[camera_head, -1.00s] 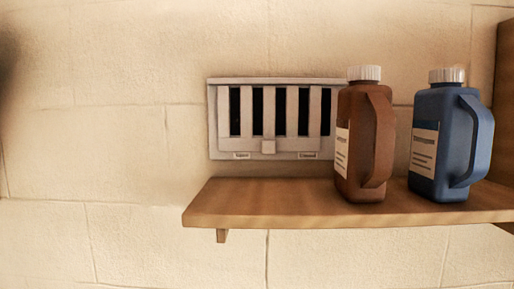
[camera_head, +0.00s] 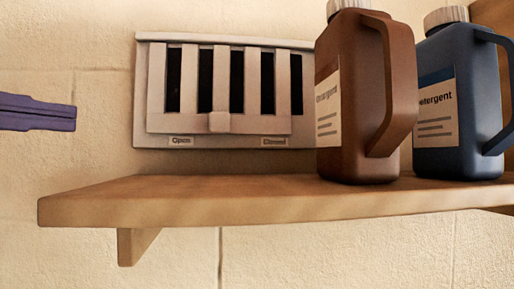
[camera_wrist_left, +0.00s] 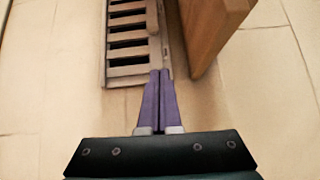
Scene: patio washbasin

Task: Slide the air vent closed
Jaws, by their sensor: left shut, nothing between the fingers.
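The air vent (camera_head: 222,136) is a grey metal grille on the wall with dark open slots between its bars. A small slider knob (camera_head: 219,122) sits at its lower middle, between the labels "Open" on the left and "Closed" on the right. My left gripper (camera_head: 72,118) has purple fingers, is shut and empty, and is left of the vent, apart from it in the head view. In the left wrist view the shut fingertips (camera_wrist_left: 159,73) point toward the vent (camera_wrist_left: 128,77), which shows turned sideways. My right gripper is not in view.
A wooden shelf (camera_head: 180,205) runs just below the vent; it also shows in the left wrist view (camera_wrist_left: 205,35). A brown jug (camera_head: 350,150) stands at the vent's right end and overlaps it in view. A blue jug (camera_head: 440,165) stands further right. The wall left of the vent is clear.

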